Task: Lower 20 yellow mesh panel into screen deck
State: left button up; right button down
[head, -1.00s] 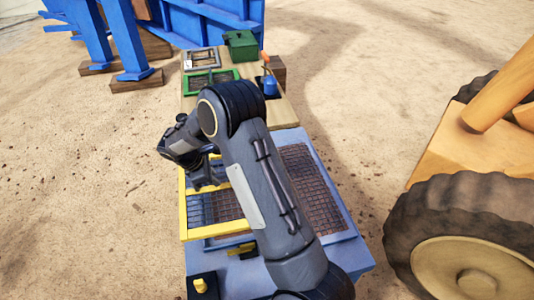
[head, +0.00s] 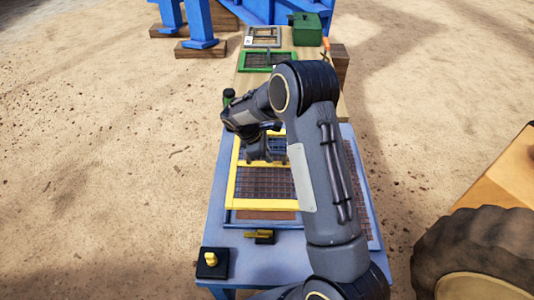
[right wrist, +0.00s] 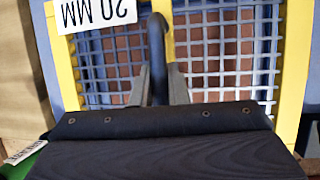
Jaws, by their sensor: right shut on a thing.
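The yellow mesh panel (head: 262,204) has a yellow frame with a middle bar and a grey mesh. In the right wrist view the panel (right wrist: 292,75) carries an upside-down "20 MM" label. My right gripper (head: 266,155) is above it; in the right wrist view the gripper's fingers (right wrist: 160,88) are shut on the dark handle at the middle bar. The panel is over the left part of the blue screen deck (head: 222,190), its near edge short of the deck opening's near edge. My arm hides its right side. I cannot tell the gap below it. My left gripper is not in view.
A yellow clamp lever (head: 260,236) and a black block with a yellow knob (head: 211,260) are at the deck's near edge. Beyond lie a green-framed panel (head: 268,60), a grey-framed panel (head: 263,36) and a green box (head: 304,30). A large wheel (head: 480,255) stands right.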

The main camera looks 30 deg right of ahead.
jog(key=shift+f+b, duration=3.35)
jog(key=shift+f, duration=1.2)
jog(key=c, duration=1.3)
grip_release()
jog(key=shift+f, duration=0.1)
